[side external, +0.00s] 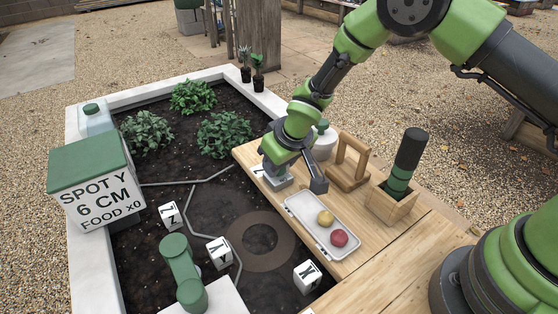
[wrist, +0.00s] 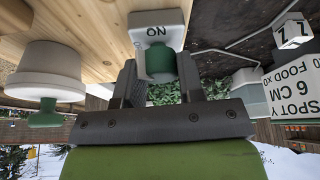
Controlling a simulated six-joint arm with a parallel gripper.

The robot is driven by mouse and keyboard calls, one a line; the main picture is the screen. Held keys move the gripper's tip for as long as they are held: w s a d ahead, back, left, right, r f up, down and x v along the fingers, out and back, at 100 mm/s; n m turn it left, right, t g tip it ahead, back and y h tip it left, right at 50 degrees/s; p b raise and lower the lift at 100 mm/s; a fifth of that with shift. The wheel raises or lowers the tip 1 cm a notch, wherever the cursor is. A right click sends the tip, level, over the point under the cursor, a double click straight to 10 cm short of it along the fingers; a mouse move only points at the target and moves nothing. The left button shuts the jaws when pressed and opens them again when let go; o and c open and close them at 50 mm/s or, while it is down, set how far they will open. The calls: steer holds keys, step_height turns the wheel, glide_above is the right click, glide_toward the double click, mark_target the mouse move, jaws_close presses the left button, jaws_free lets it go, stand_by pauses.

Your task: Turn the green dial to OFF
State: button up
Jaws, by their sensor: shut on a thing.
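The green dial (wrist: 160,64) shows in the wrist view on a pale switch box (wrist: 158,22). A label on the box, upside down in this view, reads ON. The box also shows in the side view (side external: 278,182), at the left edge of the wooden bench. My gripper (side external: 277,170) is over it, shut on the dial, with one finger on each side of it in the wrist view (wrist: 161,78). In the side view my gripper hides the dial. I cannot tell the dial's pointer direction.
A white tray (side external: 296,204) with a yellow and a red ball, a wooden handle (side external: 349,163), a white pot (side external: 324,145) and a wooden holder (side external: 390,204) with a dark-handled tool stand close by. The soil bed to the left holds plants and lettered cubes.

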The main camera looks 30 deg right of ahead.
stand_by(0.4)
steer(key=o, duration=0.9)
steer(key=shift+r, duration=0.1)
steer(key=v, duration=0.9)
steer(key=shift+s+r, duration=0.2)
steer(key=shift+r, duration=0.15)
steer(key=w+d+m+g+y, duration=0.3)
steer(key=w+m+g+y, duration=0.15)
steer(key=m, duration=1.35)
steer(key=shift+g+h, duration=0.35)
steer(key=x, duration=0.9)
steer(key=shift+w+d+f, duration=0.1)
steer(key=shift+f, duration=0.3)
